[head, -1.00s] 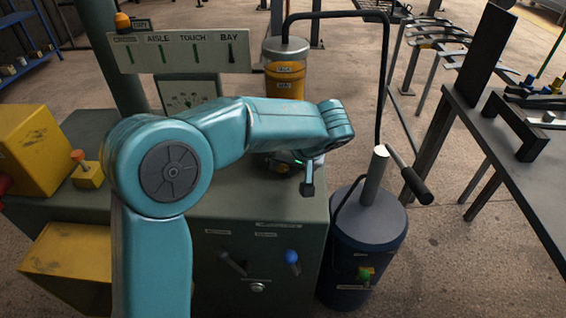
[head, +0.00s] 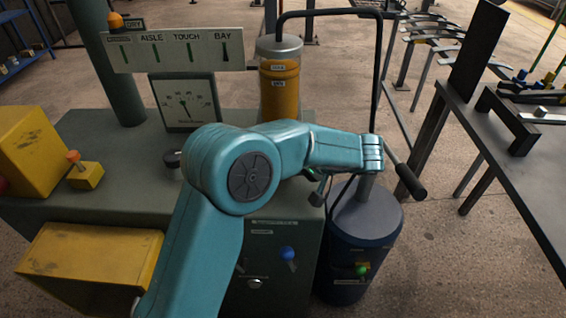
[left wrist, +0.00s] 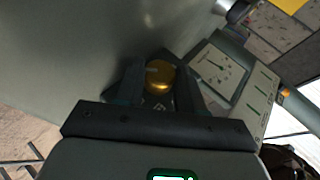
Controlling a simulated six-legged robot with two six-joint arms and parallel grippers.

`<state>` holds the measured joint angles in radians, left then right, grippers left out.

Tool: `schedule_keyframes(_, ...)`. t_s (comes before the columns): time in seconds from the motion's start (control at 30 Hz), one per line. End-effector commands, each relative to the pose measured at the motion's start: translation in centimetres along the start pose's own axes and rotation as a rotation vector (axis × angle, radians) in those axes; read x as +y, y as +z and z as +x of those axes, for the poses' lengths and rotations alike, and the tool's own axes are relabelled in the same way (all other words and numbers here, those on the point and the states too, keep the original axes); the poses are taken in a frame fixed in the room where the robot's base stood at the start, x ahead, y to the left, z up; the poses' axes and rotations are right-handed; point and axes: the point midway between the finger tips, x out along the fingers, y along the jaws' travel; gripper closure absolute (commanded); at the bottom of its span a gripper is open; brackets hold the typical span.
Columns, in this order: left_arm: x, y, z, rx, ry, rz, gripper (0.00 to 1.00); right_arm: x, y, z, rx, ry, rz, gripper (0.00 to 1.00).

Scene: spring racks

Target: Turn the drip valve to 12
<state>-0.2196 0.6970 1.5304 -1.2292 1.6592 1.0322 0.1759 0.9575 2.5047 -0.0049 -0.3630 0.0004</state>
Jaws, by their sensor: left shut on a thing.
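A round brass-coloured knob (left wrist: 160,74), apparently the drip valve, shows in the left wrist view against a grey-green surface. It has a pale mark on its face. My left gripper (left wrist: 160,85) is shut on it, with a dark finger on each side. The gauge also shows in the left wrist view (left wrist: 215,72). My right gripper is not in view.
A sign board (head: 180,50) with several pointers stands behind the gauge. A dark blue drum (head: 362,235) with a black-handled lever stands right of the cabinet. A yellow cylinder (head: 280,85) stands behind. A blue-ball lever (head: 287,254) sits on the cabinet front. A dark bench (head: 500,150) is at right.

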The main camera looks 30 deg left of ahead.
Motion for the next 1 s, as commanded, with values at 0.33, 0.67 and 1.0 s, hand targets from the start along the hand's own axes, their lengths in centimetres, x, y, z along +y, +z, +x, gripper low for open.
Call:
schedule_keyframes(0.33,0.03,0.04,0.02,-0.001,-0.002,0.002,0.93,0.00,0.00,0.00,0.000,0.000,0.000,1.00)
schedule_keyframes(0.67,0.18,0.08,0.04,-0.001,0.001,0.004,0.37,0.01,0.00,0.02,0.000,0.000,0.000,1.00)
schedule_keyframes(1.0,0.11,0.10,0.06,-0.003,0.042,-0.014,0.37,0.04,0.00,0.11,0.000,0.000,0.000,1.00)
